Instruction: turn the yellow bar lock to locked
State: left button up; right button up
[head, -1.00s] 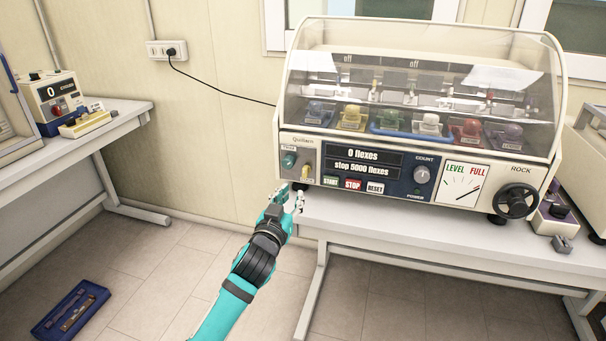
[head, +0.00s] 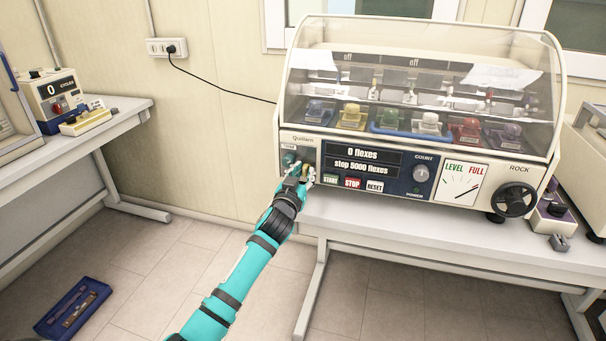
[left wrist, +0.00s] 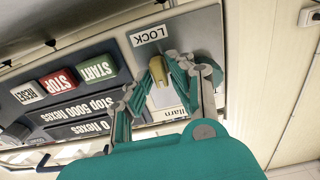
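The yellow bar lock (head: 305,171) is on the lower left of the flexing machine's front panel. In the left wrist view the yellow bar (left wrist: 160,97) stands out from a pale plate beside the printed word LOCK (left wrist: 149,35). My left gripper (head: 302,176) is at the panel, and in the left wrist view its fingers (left wrist: 162,80) flank the bar, one on each side, close to it. Whether they press on it I cannot tell. The fingers partly hide the bar and its plate. My right gripper is in neither view.
START (head: 330,180), STOP (head: 352,183) and RESET (head: 375,186) buttons lie close on the right. The bench (head: 420,235) edge runs below. A blue tray (head: 72,308) lies on the floor.

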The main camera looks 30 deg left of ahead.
pick_arm(q)
grip_shut()
jog(key=m+p, duration=0.1)
jog(key=m, duration=0.2)
jog(key=shift+m, duration=0.4)
jog(key=m+p, duration=0.1)
jog(key=m, duration=0.3)
jog(key=shift+d+m, duration=0.1)
jog(key=shift+m, duration=0.2)
jog(key=m, duration=0.4)
jog(key=shift+m+p, duration=0.3)
jog(key=shift+p, duration=0.05)
jog(key=m, duration=0.4)
jog(key=shift+d+f+m+p, duration=0.1)
jog(key=shift+f+m+p, duration=0.1)
jog(key=shift+m+p, duration=0.2)
